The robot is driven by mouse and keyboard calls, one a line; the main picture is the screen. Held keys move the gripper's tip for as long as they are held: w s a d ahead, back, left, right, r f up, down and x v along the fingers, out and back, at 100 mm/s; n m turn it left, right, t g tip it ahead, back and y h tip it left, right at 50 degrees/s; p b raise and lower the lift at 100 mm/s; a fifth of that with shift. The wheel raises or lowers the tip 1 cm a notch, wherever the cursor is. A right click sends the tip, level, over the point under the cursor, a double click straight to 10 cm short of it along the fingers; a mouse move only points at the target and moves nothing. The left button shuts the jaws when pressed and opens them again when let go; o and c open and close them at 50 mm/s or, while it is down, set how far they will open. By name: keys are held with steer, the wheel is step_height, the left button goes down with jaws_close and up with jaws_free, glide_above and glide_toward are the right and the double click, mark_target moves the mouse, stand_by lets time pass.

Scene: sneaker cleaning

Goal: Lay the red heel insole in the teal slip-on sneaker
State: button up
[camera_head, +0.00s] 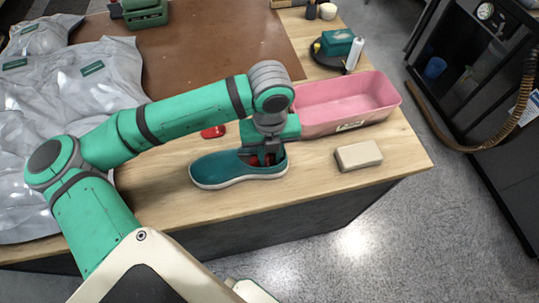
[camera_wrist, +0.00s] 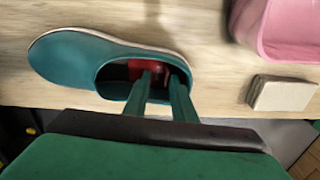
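The teal slip-on sneaker (camera_head: 222,171) stands upright on the wooden table top, toe to the left, with a white sole. It also shows in the wrist view (camera_wrist: 80,58). The red heel insole (camera_wrist: 142,66) is inside the shoe opening at the heel end, and a bit of red shows there in the head view (camera_head: 256,160). My gripper (camera_wrist: 163,78) reaches down into the opening. Its two fingers stand apart with red between them, and red also shows left of the left finger. Whether the fingertips press on the insole is hidden.
A pink bin (camera_head: 350,103) stands behind and right of the sneaker. A tan block (camera_head: 358,155) lies to the right. A small red object (camera_head: 213,131) lies behind the sneaker. Grey bags (camera_head: 75,90) cover the left side. Bare wood lies in front of the sneaker.

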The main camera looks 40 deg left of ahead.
step_height(320, 180, up, 10)
steer(key=shift+r, duration=0.2)
stand_by(0.4)
